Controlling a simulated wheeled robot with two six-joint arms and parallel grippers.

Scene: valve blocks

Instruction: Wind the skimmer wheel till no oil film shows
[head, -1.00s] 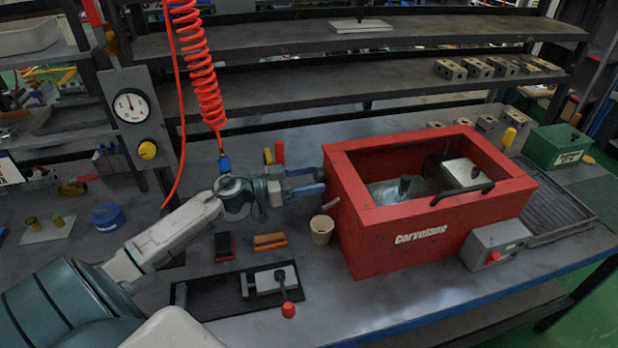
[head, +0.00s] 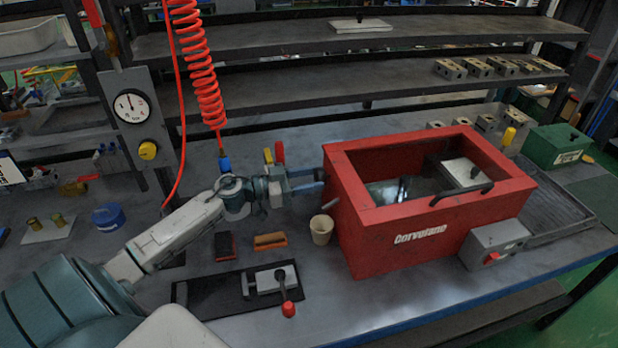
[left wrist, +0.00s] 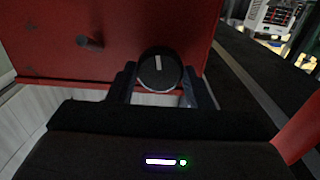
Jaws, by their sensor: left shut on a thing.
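The red tank (head: 425,245) marked Corvelane stands on the bench. Its liquid (head: 420,190) looks dark and glossy with mirror-like reflections; a pale patch shows toward the left, and I cannot tell whether it is film or reflection. The skimmer wheel (left wrist: 160,72), a round black knob with a white mark pointing up in the picture, is on the tank's side wall. My left gripper (head: 314,181) is shut on it, a finger on each side in the left wrist view (left wrist: 160,82). The wheel is hidden in the head view. My right gripper is not in view.
A beige cup (head: 321,229) stands close to the tank's left wall, below a short spout (head: 330,203). A grey switch box (head: 496,243) is on the tank's front right. Two brushes (head: 270,240) and a black plate with a red-knobbed lever (head: 288,308) lie in front.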

